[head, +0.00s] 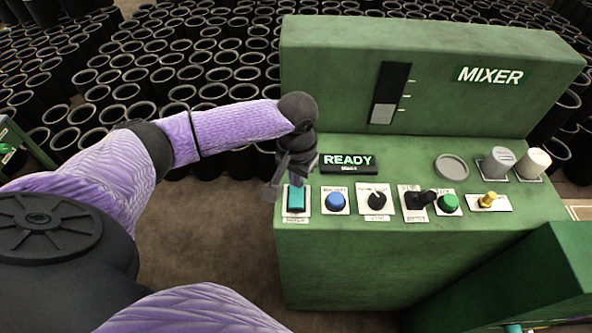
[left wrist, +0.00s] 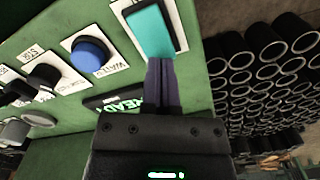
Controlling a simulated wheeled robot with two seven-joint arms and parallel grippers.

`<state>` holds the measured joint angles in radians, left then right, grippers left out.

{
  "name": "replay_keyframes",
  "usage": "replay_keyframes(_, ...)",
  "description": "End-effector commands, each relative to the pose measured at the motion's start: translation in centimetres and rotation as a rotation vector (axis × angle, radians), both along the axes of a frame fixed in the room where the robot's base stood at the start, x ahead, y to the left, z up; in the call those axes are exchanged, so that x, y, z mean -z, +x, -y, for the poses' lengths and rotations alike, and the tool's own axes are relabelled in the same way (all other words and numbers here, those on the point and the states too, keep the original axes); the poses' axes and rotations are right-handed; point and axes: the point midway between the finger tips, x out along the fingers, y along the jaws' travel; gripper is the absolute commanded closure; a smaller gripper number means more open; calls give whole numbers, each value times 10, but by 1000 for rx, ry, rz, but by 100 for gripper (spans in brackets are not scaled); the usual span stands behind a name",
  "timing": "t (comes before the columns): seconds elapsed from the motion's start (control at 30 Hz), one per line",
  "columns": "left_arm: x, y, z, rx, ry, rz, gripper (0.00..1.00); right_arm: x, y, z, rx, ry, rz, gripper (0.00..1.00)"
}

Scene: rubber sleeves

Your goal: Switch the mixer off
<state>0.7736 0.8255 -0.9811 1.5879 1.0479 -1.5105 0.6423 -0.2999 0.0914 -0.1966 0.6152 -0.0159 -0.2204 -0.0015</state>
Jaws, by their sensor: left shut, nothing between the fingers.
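The green mixer (head: 430,60) has a sloped control panel, with MIXER written on its upright back. A display (head: 347,163) on it reads READY, with a smaller line below that is hard to read. A teal rocker switch (head: 296,199) sits on a white plate at the panel's left end; it also shows in the left wrist view (left wrist: 150,30). My left gripper (head: 297,180) is shut and empty, its fingertips (left wrist: 158,64) at the display-side edge of the teal switch. I cannot tell whether they touch it. My right gripper is not in view.
Right of the teal switch are a blue button (head: 336,201), a black knob (head: 377,200), a black lever (head: 417,199), a green button (head: 448,203) and a yellow toggle (head: 489,199). Two capped cylinders stand behind. Many black sleeves (head: 150,80) fill the floor behind and left.

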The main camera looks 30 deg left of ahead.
Motion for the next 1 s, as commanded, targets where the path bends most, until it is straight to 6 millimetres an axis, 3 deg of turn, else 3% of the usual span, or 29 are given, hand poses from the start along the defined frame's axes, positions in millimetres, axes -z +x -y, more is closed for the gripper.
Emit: replay_keyframes(1.0,13,0,0,1,-1,-1,100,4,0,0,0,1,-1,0)
